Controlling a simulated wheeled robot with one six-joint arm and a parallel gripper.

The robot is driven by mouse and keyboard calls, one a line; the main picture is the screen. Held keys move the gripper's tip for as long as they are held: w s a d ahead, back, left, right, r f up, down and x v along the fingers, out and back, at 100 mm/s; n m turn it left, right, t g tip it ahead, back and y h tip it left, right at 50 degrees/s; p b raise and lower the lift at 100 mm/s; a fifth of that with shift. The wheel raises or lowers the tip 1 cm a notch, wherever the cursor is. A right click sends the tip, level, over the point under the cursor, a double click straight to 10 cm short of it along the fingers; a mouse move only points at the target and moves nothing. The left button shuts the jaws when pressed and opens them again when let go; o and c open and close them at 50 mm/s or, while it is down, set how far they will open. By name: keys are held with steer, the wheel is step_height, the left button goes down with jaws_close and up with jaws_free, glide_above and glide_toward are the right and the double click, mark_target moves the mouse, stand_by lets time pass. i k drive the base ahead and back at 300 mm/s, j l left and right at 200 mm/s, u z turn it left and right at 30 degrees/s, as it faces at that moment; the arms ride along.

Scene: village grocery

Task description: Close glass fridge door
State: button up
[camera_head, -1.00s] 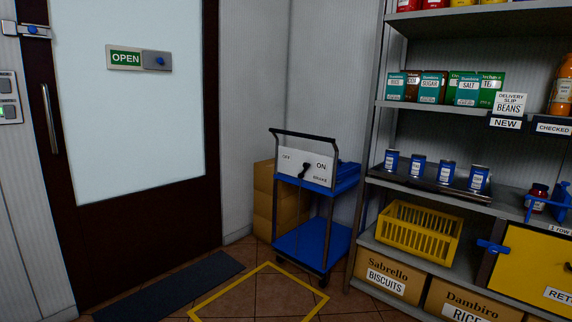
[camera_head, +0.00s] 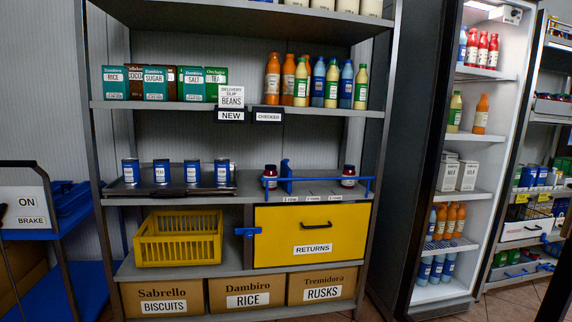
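The glass fridge (camera_head: 508,115) stands at the right, lit inside, with bottles and milk cartons on its white shelves. A dark upright frame (camera_head: 430,170) runs along its left front side. Another dark slanted bar (camera_head: 558,285) shows at the lower right edge; it may be the free side of the fridge door, standing away from the cabinet. The glass itself is hard to make out, and I cannot tell how far the door is swung. No door handle is clearly visible. My gripper is not in view.
A grey shelf unit (camera_head: 243,200) with tins, boxes, bottles, a yellow basket (camera_head: 180,238) and a yellow returns flap (camera_head: 311,236) fills the middle. A blue trolley (camera_head: 75,285) stands at the left. More stocked shelves (camera_head: 540,190) stand beyond the fridge. Little floor shows.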

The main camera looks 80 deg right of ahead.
mark_target(557, 299)
steer(key=z, duration=3.6)
